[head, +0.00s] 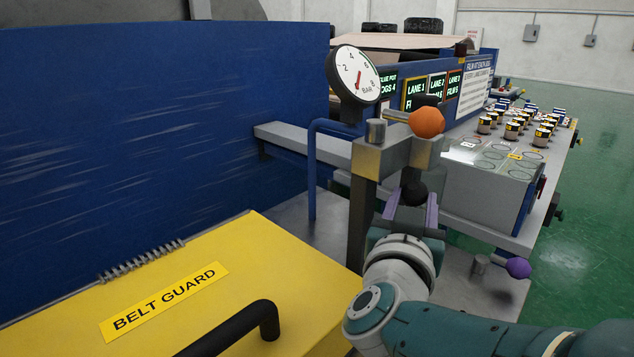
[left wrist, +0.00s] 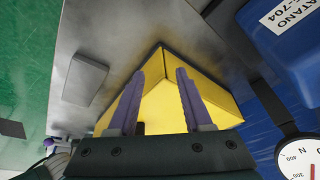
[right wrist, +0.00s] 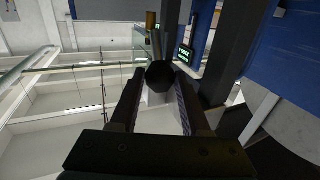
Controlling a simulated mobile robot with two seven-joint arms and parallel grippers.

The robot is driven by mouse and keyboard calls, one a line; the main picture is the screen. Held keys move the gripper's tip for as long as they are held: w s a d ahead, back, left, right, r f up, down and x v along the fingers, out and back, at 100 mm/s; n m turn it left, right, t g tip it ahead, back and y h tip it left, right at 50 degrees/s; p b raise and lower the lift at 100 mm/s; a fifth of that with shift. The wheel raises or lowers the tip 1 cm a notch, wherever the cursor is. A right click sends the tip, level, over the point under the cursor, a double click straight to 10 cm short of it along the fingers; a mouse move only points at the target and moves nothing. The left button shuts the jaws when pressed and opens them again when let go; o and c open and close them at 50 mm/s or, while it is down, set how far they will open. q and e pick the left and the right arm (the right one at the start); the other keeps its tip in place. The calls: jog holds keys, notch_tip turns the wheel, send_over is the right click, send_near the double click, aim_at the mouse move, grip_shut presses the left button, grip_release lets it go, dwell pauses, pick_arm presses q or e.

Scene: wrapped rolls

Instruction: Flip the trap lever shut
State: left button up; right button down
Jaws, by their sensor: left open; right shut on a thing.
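My right gripper (head: 411,212) is in the middle of the head view, below the steel bracket (head: 367,160). Its purple-lined fingers are shut on a dark round knob (head: 413,191). In the right wrist view the dark knob (right wrist: 160,76) sits between the fingers, with a grey stem behind it. No label shows whether this is the trap lever. An orange ball knob (head: 426,122) is just above, and a purple ball knob (head: 518,268) is low on the right. My left gripper (left wrist: 155,103) is open and empty, pointing at the yellow belt guard's corner (left wrist: 158,75); it is outside the head view.
The yellow belt guard (head: 290,250) with a black handle (head: 232,330) fills the lower left. A blue panel (head: 150,130) stands behind it. A pressure gauge (head: 357,74) rises above the bracket. A bench holds several small wrapped rolls (head: 512,130). Green floor (head: 590,230) is free at the right.

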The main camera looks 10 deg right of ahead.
jog(key=shift+f+b, duration=0.35)
jog(key=shift+b, duration=0.05)
pick_arm(q)
notch_tip(320, 180, down, 6)
jog(key=b, duration=0.5)
jog(key=shift+a+f, duration=0.1)
jog(key=shift+f+b, duration=0.2)
jog(key=shift+b, duration=0.15)
pick_arm(e)
jog(key=shift+s+a+f+n+t+h, duration=0.25)
jog(key=shift+f+n+t, duration=0.1)
jog(key=shift+t, duration=0.25)
jog(key=shift+s+a+f+n+t+h, duration=0.15)
jog(key=shift+a+f+n+t+h, duration=0.15)
jog(key=shift+t, duration=0.3)
pick_arm(q)
jog(key=shift+r, duration=0.1)
pick_arm(e)
jog(key=shift+r, duration=0.1)
jog(key=shift+c, duration=1.9)
grip_release()
pick_arm(q)
notch_tip(320, 180, up, 2)
jog(key=shift+r+p, duration=0.1)
jog(key=shift+p, duration=1.05)
pick_arm(e)
jog(key=v, duration=0.7)
jog(key=shift+s, duration=0.25)
